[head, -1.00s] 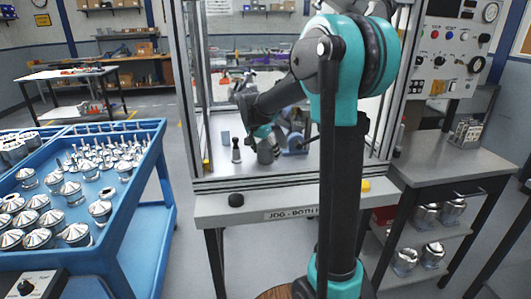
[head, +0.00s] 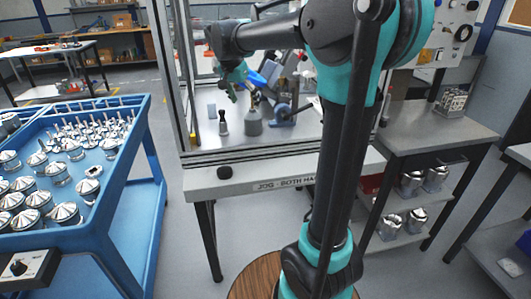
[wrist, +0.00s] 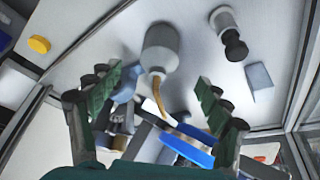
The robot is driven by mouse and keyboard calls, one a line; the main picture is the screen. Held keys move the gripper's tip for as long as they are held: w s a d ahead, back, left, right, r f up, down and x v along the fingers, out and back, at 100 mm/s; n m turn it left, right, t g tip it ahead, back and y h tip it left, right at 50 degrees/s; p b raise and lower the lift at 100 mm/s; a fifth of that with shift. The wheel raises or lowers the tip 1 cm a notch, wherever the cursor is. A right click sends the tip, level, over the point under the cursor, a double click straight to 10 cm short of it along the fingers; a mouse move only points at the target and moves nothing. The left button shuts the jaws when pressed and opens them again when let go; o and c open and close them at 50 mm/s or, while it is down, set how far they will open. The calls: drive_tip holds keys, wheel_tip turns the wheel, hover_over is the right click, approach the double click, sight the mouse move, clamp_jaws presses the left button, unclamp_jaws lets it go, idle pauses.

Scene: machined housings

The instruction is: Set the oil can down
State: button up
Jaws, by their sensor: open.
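The oil can (head: 252,124) is a grey can with a thin brass-coloured spout. It stands upright on the floor of the machine enclosure. My gripper (head: 234,92) is above and slightly left of it in the head view, apart from it. In the wrist view the fingers of my gripper (wrist: 159,78) are spread wide with nothing held. The can (wrist: 161,46) shows beyond the fingertips there, its spout pointing back between the fingers.
A grey bottle with a dark top (head: 223,124) and a small blue-grey block (head: 211,111) stand left of the can. A blue vise-like fixture (head: 284,113) is close on its right. The enclosure's frame post (head: 184,85) is at left. A blue cart (head: 130,190) holds metal parts.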

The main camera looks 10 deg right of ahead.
drive_tip(key=s+d+f+n, duration=0.1)
drive_tip(key=s+d+f, duration=0.1)
drive_tip(key=s+f, duration=0.2)
drive_tip(key=s+d+f+n+y, duration=0.1)
drive_tip(key=s+f+n, duration=0.1)
drive_tip(key=s+f, duration=0.2)
drive_tip(key=s+d+f+n, duration=0.1)
drive_tip(key=s+d+f, duration=0.1)
drive_tip(key=s+f, duration=0.2)
drive_tip(key=shift+s+d+f+y, duration=0.1)
drive_tip(key=shift+d+f+y, duration=0.2)
drive_tip(key=shift+f, duration=0.3)
drive_tip(key=s+d+f+n+t+y, duration=0.1)
drive_tip(key=s+f+n, duration=0.4)
drive_tip(key=s+f, duration=0.7)
drive_tip(key=s, duration=0.3)
drive_tip(key=shift+d+y, duration=0.2)
drive_tip(key=shift+y, duration=0.1)
drive_tip(key=shift+f, duration=0.1)
